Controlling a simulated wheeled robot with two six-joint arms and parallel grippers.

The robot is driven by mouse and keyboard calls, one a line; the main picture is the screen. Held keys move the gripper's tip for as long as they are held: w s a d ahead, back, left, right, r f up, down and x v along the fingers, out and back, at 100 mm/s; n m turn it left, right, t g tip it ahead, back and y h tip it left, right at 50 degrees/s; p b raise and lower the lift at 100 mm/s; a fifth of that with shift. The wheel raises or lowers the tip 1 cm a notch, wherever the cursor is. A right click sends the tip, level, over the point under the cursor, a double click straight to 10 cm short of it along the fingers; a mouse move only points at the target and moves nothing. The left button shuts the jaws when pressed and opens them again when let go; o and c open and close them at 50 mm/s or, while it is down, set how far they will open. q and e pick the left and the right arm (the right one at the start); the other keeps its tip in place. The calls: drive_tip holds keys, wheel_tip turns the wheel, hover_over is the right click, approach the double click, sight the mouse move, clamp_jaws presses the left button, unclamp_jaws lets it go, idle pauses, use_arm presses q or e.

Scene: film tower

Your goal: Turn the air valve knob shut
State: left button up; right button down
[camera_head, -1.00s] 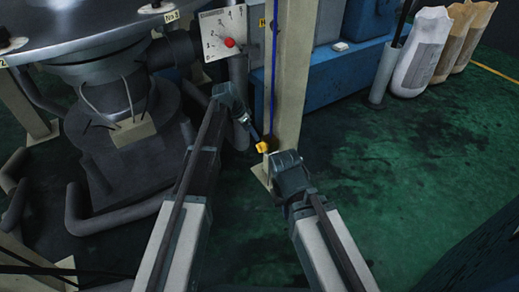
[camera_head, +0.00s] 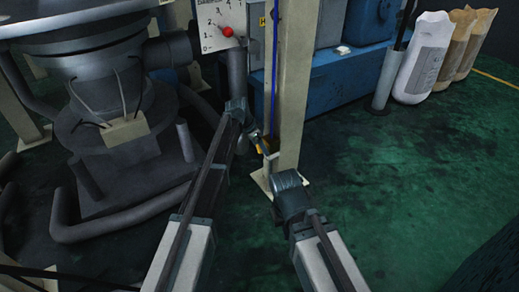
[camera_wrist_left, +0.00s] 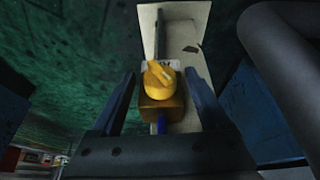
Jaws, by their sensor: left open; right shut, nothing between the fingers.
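The yellow air valve knob (camera_wrist_left: 158,76) sits on a yellow valve body (camera_wrist_left: 163,106) on the cream post (camera_head: 293,90). In the wrist view the knob lies between the two spread fingers of my left gripper (camera_wrist_left: 160,82), with gaps on both sides. In the head view the left gripper (camera_head: 260,141) reaches the post from the left and partly covers the yellow valve (camera_head: 264,148). My right gripper (camera_head: 287,196) is lower, just right of the post's foot. It is shut and empty, its fingertips largely hidden by the wrist.
A blue hose (camera_head: 274,70) runs down the post. A panel with a red knob (camera_head: 226,31) stands left of it. Dark machinery (camera_head: 105,80) and pipes fill the left. A blue cabinet (camera_head: 350,95) is behind.

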use_arm(q)
clamp_jaws()
idle(0.3)
